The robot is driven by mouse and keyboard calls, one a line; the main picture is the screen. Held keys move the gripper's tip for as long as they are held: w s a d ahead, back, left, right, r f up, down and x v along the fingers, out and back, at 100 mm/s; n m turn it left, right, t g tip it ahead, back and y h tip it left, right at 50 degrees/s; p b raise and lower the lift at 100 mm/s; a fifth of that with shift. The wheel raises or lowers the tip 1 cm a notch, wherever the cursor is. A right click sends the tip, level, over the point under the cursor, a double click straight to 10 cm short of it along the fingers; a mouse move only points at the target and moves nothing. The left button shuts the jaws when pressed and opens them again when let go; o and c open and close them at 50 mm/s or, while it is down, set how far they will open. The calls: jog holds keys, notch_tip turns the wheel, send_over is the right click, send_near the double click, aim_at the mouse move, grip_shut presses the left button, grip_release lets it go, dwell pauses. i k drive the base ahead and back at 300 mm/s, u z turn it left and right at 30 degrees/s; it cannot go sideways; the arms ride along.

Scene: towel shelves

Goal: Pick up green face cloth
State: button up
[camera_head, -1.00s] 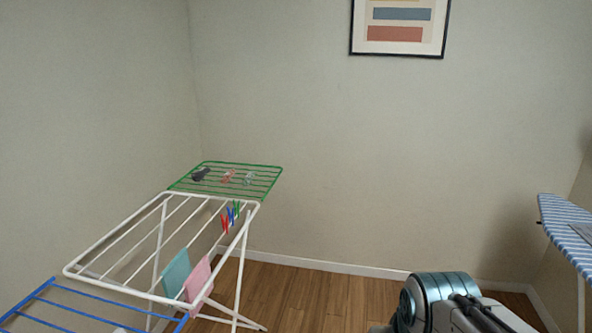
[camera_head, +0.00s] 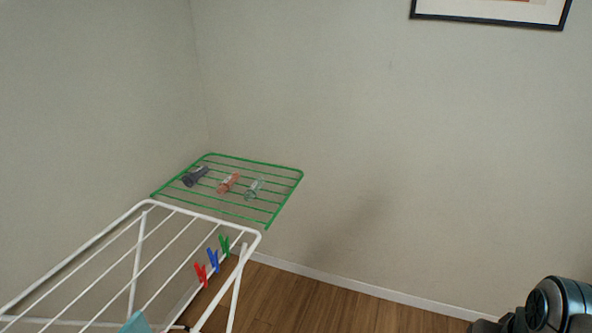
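A teal-green cloth (camera_head: 136,323) hangs over the white drying rack (camera_head: 72,245) at the bottom edge of the view. Only its top corner shows; the rest is cut off by the frame. Part of my arm shows at the lower right, well apart from the rack. My gripper is not in view, so I cannot see whether it is open or shut.
Red (camera_head: 201,275), blue (camera_head: 213,260) and green (camera_head: 224,245) pegs clip the rack. Walls stand behind; wooden floor (camera_head: 300,302) is clear to the right.

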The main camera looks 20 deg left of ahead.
aim_at(257, 186)
jog(key=i, duration=1.55)
jog(key=u, duration=0.7)
jog(key=i, duration=1.1)
jog(key=u, duration=1.85)
jog(key=i, duration=0.8)
jog(key=u, duration=0.55)
